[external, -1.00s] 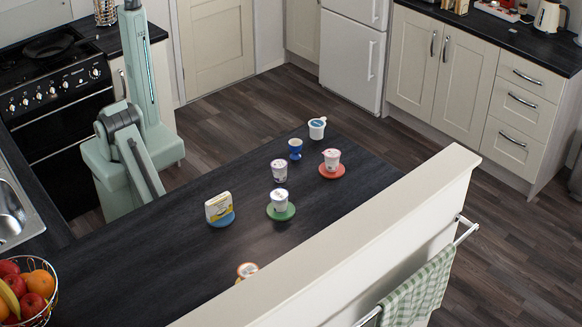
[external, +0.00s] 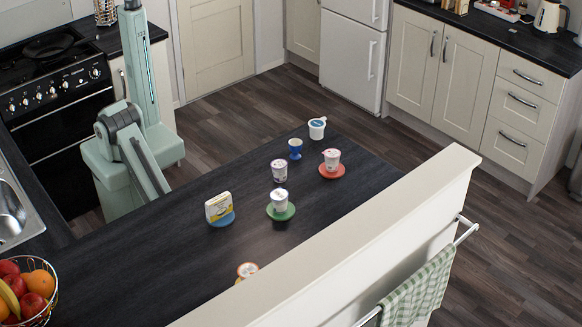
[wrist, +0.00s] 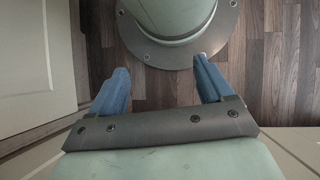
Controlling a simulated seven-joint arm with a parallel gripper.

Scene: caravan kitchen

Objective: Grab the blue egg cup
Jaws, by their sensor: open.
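The blue egg cup (external: 295,149) stands upright near the far end of the dark counter, in the external view. A white tub with a blue top (external: 317,128) stands just behind it to the right. My gripper (wrist: 160,88) shows in the wrist view with its two blue fingers apart and nothing between them. It points down at the wood floor and my own base, away from the counter. In the external view my gripper is hidden; my folded arm is at the left of the counter. The egg cup is not in the wrist view.
On the dark counter (external: 140,262) stand a pot (external: 278,171), a pot on a green coaster (external: 291,213), one on a red coaster (external: 343,172), and a yellow-white pack (external: 217,206) on blue. A fruit basket (external: 27,288) is at left. A raised ledge (external: 330,243) borders the right.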

